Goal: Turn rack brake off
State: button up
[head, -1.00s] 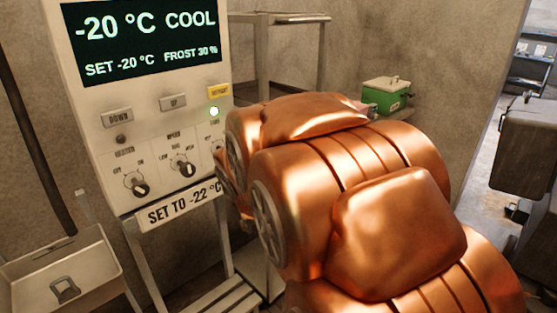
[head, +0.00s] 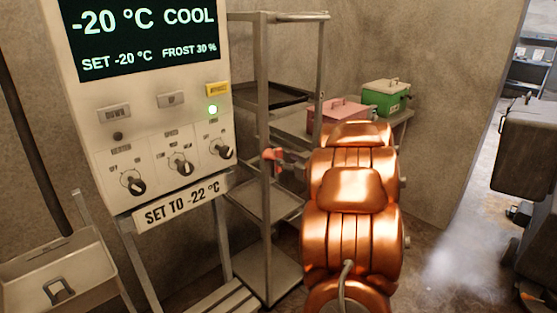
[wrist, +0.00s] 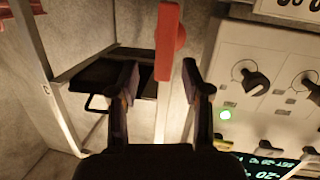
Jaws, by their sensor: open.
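A metal rack (head: 265,220) with several shelves stands right of the control panel. A red lever (head: 272,154), which looks like the rack brake, shows at the rack's near post. It also shows in the wrist view as a red bar (wrist: 169,42) hanging from the top edge, with its lower end between my fingertips. My gripper (wrist: 160,76) is open, one finger on each side of the bar, with gaps visible on both sides. In the head view my gripper (head: 288,160) is small beside the lever and partly hidden by my copper arm.
A control panel (head: 150,150) with knobs and a green light stands close left of the rack. A metal sink (head: 62,268) is at lower left. A red box (head: 335,115) and a green box (head: 386,97) sit on a table behind my arm.

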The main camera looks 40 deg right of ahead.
aim_at(281, 158)
jog(key=shift+s+d+f+t+y, duration=0.2)
jog(key=shift+s+t+y, duration=0.1)
jog(key=shift+s+y, duration=0.15)
jog(key=shift+s+d+f+t+y, duration=0.1)
jog(key=shift+s+f+t+y, duration=0.1)
jog(key=shift+s+t+y, duration=0.25)
jog(key=shift+n+t+y, duration=0.25)
jog(key=shift+n+y, duration=0.05)
jog(key=shift+y, duration=0.1)
jog(key=shift+w+a+p, duration=0.1)
jog(key=shift+w+p, duration=0.55)
jog(key=shift+w, duration=2.6)
grip_shut()
